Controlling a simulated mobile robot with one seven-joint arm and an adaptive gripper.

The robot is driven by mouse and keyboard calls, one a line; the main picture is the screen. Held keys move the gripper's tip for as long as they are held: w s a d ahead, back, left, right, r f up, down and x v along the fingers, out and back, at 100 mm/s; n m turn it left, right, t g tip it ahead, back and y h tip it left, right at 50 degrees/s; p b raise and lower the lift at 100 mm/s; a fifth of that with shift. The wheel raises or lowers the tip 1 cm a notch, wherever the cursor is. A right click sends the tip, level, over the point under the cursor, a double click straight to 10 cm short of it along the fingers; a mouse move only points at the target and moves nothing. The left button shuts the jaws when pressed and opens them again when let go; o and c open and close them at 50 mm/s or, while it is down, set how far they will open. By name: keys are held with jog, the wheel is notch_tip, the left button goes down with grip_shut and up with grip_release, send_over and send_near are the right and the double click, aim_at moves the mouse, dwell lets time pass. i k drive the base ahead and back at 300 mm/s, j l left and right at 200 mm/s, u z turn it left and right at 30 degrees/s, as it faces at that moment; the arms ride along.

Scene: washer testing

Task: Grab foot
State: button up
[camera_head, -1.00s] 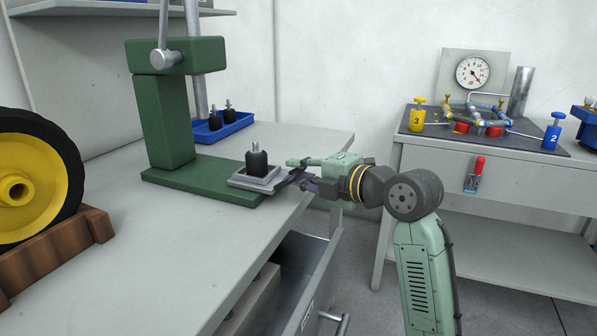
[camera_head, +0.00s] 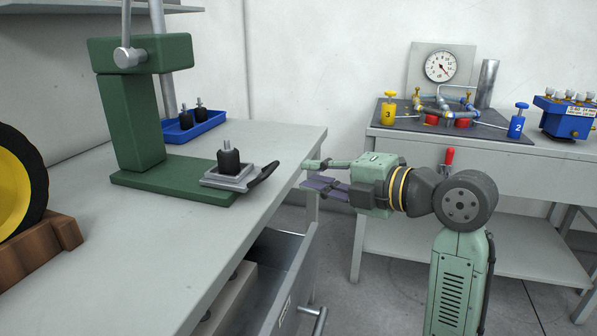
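A black rubber foot (camera_head: 229,161) with a metal stud stands upright in a grey metal holder (camera_head: 226,181) on the green press base. A black handle (camera_head: 263,175) sticks out from the holder's right side. Two more black feet with studs, the left foot (camera_head: 185,117) and the right foot (camera_head: 201,113), stand in the blue tray (camera_head: 206,127) behind the press. My gripper (camera_head: 313,173) is to the right of the handle at the bench edge, pointing left. Its fingers look apart with nothing between them, and it does not touch the handle.
The green press (camera_head: 133,120) stands on the bench (camera_head: 160,235). An open drawer (camera_head: 290,270) sticks out below my gripper. A yellow-hubbed wheel (camera_head: 18,190) on a wooden block is at left. A second table (camera_head: 440,150) with valves and a gauge is at right.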

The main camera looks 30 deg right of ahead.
aim_at(229, 163)
jog(key=k+j, duration=0.1)
jog(key=k, duration=0.75)
